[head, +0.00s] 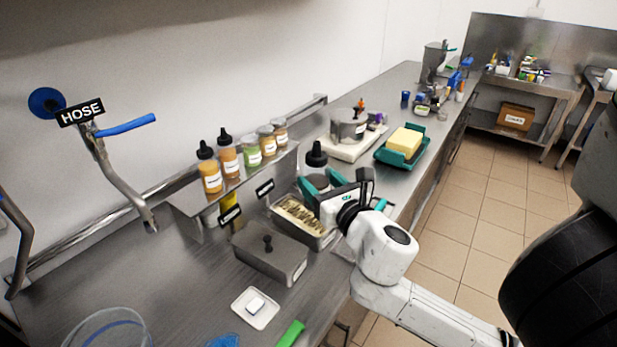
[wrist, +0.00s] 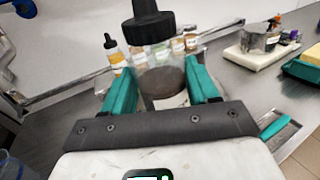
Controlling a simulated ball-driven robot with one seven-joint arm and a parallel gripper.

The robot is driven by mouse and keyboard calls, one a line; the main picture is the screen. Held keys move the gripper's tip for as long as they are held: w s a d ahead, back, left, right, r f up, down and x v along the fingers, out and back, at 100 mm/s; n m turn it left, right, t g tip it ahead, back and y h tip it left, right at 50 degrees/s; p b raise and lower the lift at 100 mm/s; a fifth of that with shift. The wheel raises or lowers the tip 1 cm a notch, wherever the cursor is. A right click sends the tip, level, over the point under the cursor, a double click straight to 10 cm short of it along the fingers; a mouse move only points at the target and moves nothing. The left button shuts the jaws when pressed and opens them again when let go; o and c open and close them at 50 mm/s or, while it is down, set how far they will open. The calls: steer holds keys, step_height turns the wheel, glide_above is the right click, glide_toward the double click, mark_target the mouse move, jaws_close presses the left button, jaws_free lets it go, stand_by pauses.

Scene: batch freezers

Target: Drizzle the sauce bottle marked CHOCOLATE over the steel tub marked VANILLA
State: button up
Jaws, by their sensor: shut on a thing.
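My gripper (head: 321,183) is shut on a clear squeeze bottle with a black cap (head: 316,153) and dark brown contents. In the wrist view the bottle (wrist: 163,82) stands between the teal fingers, cap up and roughly upright. Its label is mostly hidden, so I cannot read its marking. In the head view the bottle is above or just behind an open steel tub (head: 325,240) with pale, brown-streaked contents. Beside that tub, on the left, is a lidded steel tub (head: 266,262) with a black knob. The small black tags behind the tubs are too small to read.
Several sauce bottles and jars (head: 228,162) stand on a raised steel shelf behind the tubs. A pot (head: 348,128) on a white board and a teal tray (head: 388,155) with a yellow block stand to the right. A white dish (head: 242,313) lies in front. A hose tap stands left.

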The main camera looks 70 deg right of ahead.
steer(key=s+d+b+v, duration=0.1)
steer(key=b+v, duration=0.1)
steer(key=v, duration=0.6)
steer(key=shift+s, duration=0.2)
